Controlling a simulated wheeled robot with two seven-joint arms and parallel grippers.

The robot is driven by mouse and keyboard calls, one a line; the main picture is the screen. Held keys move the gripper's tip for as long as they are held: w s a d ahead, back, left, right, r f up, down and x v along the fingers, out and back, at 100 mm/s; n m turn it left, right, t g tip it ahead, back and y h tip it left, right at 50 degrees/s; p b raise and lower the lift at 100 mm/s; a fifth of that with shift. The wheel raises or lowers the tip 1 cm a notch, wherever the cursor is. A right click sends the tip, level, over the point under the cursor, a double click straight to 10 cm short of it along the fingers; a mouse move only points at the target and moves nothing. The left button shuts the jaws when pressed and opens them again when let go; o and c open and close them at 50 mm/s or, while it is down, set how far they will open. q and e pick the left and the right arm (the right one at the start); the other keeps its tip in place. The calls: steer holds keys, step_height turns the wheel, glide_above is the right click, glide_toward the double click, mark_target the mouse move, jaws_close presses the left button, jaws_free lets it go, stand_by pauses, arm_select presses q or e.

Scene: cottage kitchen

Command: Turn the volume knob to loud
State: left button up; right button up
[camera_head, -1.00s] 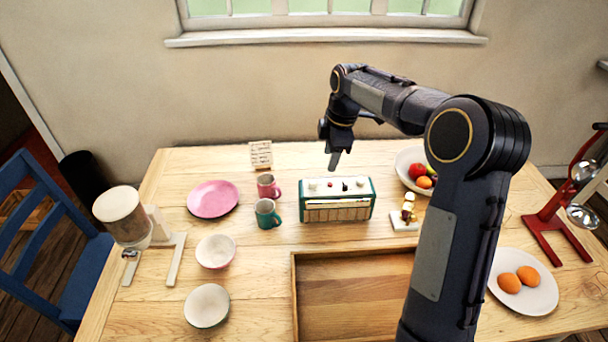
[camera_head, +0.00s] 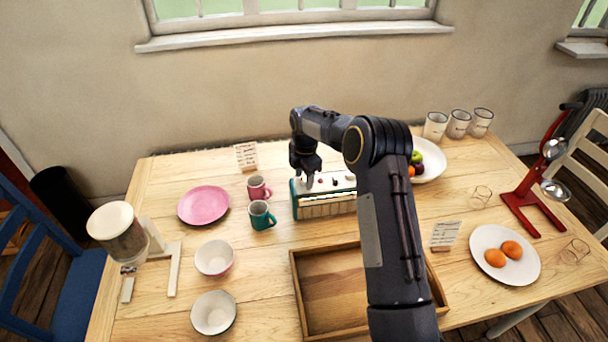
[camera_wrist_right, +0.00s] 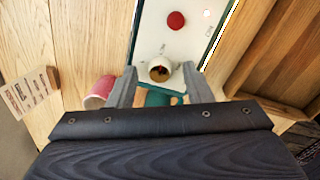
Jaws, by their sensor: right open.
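The radio (camera_head: 325,209) is a teal box with a cream top, standing upright on the table. Its top carries several small controls, among them a red one (camera_wrist_right: 176,20). A round cream knob (camera_wrist_right: 159,66) with a dark and reddish middle shows in the right wrist view; its label is too small to read. My right gripper (camera_head: 308,183) points down at the left end of the radio's top. In the wrist view its open fingers (camera_wrist_right: 160,86) stand either side of the cream knob's near edge; I cannot tell whether they touch it. My left gripper is out of view.
A red mug (camera_head: 257,188) and a teal mug (camera_head: 261,215) stand close left of the radio. A wooden tray (camera_head: 296,290) lies in front of it. A small card (camera_head: 246,156) stands behind left. A fruit plate (camera_head: 432,164) sits right, partly behind my arm.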

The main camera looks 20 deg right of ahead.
steer(key=shift+f, duration=0.1)
steer(key=c, duration=1)
steer(key=shift+m, duration=0.3)
